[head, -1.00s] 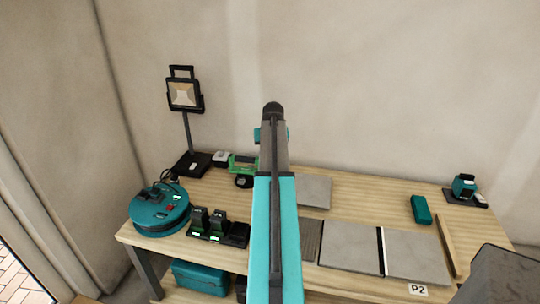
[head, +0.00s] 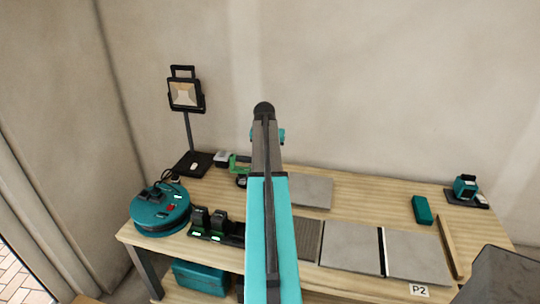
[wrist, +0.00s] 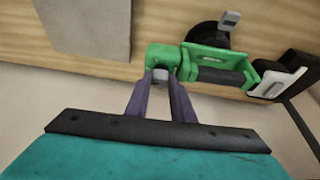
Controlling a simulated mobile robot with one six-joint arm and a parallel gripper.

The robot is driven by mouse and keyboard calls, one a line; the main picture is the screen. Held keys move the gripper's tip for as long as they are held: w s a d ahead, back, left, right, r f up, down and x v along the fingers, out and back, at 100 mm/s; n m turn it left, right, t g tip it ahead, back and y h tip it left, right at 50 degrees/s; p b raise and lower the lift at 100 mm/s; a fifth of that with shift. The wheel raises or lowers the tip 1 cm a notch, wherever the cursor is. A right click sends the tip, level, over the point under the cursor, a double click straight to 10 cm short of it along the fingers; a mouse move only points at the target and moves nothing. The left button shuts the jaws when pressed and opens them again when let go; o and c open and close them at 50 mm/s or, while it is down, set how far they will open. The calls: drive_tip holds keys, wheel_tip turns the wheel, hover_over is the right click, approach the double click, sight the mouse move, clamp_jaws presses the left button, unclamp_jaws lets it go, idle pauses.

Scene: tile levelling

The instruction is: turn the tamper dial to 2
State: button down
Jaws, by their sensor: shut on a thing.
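The green tamper (wrist: 197,57) lies on the wooden table, and part of it shows in the head view (head: 238,163) beside my arm. In the wrist view, a small grey dial (wrist: 160,74) sits on the near face of its green end block. My gripper (wrist: 161,82) has its two dark fingers around this dial and is shut on it. The dial's marks are too small to read. In the head view my arm hides the fingers and part of the tamper.
A work lamp (head: 188,165) and teal cable reel (head: 160,209) stand at the left, with black chargers (head: 213,228) in front. Grey tiles (head: 351,246) lie to the right. A teal block (head: 422,210) and a teal device (head: 465,187) are farther right.

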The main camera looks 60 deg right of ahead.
drive_tip(key=c, duration=1.5)
unclamp_jaws()
drive_tip(key=shift+r, duration=0.15)
drive_tip(key=b+v, duration=0.2)
drive_tip(key=v, duration=1.1)
drive_tip(key=shift+r, duration=0.3)
